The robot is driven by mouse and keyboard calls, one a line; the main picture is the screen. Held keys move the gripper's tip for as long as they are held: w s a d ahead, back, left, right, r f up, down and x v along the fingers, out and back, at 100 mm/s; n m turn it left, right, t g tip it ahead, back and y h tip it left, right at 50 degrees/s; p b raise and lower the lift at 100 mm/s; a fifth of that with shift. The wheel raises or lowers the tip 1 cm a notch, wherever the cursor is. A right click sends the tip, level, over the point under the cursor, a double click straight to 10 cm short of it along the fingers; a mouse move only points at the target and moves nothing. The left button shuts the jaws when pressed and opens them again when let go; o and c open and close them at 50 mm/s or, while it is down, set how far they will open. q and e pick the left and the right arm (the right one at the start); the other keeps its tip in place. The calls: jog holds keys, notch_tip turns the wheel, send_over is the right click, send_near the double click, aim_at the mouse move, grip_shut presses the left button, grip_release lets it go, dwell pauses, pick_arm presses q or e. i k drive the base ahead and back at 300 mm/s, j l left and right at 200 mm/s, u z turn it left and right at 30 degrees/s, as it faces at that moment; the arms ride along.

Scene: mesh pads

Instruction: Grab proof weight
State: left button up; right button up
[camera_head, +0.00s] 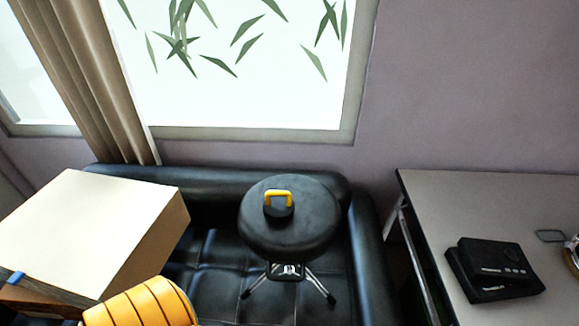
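The proof weight (278,211) is a small black cylinder with a yellow handle on top. It stands upright on the round black seat of a stool (307,236), near the middle of the head view. Neither of my grippers shows in this view, and nothing is touching the weight.
A black sofa (205,265) stands behind and around the stool. A large pale box (95,225) is at the left, with an orange ribbed object (142,305) in front. A grey table (480,215) at the right holds black items (492,268). Space above the weight is clear.

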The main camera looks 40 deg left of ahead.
aim_at(277, 206)
jog(key=k+u, duration=0.15)
jog(key=u, duration=1.2)
